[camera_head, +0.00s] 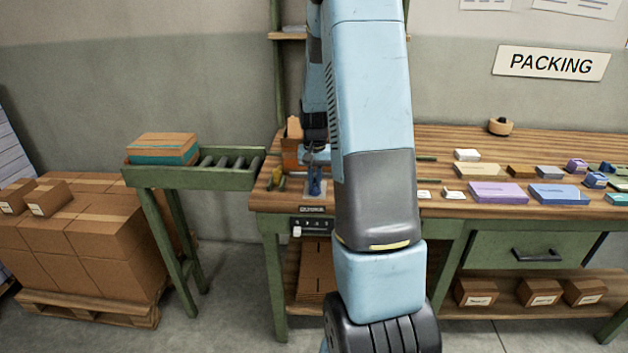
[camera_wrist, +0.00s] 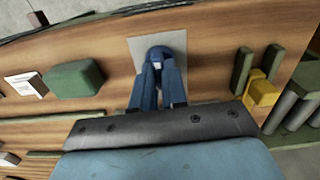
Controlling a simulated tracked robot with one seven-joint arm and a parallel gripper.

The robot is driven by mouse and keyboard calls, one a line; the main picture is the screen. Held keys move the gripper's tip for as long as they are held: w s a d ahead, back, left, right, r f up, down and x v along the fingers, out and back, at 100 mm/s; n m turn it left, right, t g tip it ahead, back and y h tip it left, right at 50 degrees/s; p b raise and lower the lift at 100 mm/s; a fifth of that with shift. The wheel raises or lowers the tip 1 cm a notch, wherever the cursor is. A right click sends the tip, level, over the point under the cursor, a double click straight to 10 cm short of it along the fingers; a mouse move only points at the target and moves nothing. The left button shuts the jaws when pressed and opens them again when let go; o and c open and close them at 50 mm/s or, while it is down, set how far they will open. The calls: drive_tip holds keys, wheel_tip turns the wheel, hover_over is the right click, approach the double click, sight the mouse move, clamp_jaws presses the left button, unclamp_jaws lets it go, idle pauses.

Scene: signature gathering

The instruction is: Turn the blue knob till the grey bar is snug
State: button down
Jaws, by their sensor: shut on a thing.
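The blue knob (camera_wrist: 158,52) stands on a pale grey plate (camera_wrist: 176,40) on the wooden bench, at the top middle of the wrist view. My gripper (camera_wrist: 158,72) is shut on the knob, with one blue finger on each side of it. In the head view my gripper (camera_head: 315,180) reaches down at the bench's left end, and the knob cannot be told apart from the fingers. I cannot pick out the grey bar for sure in either view.
A green block (camera_wrist: 75,79) and a white box (camera_wrist: 26,84) lie left of the plate. A yellow piece (camera_wrist: 261,92) between green uprights is to its right. A roller stand (camera_head: 195,175) adjoins the bench (camera_head: 440,145). Several small boxes cover the bench's right side.

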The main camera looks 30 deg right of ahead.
drive_tip(key=shift+w+r+m, duration=0.1)
drive_tip(key=shift+m, duration=0.2)
drive_tip(key=c, duration=1.2)
unclamp_jaws()
drive_tip(key=shift+o, duration=0.2)
wheel_tip(320, 180, up, 14)
drive_tip(key=shift+f, duration=0.25)
drive_tip(key=shift+a, duration=0.1)
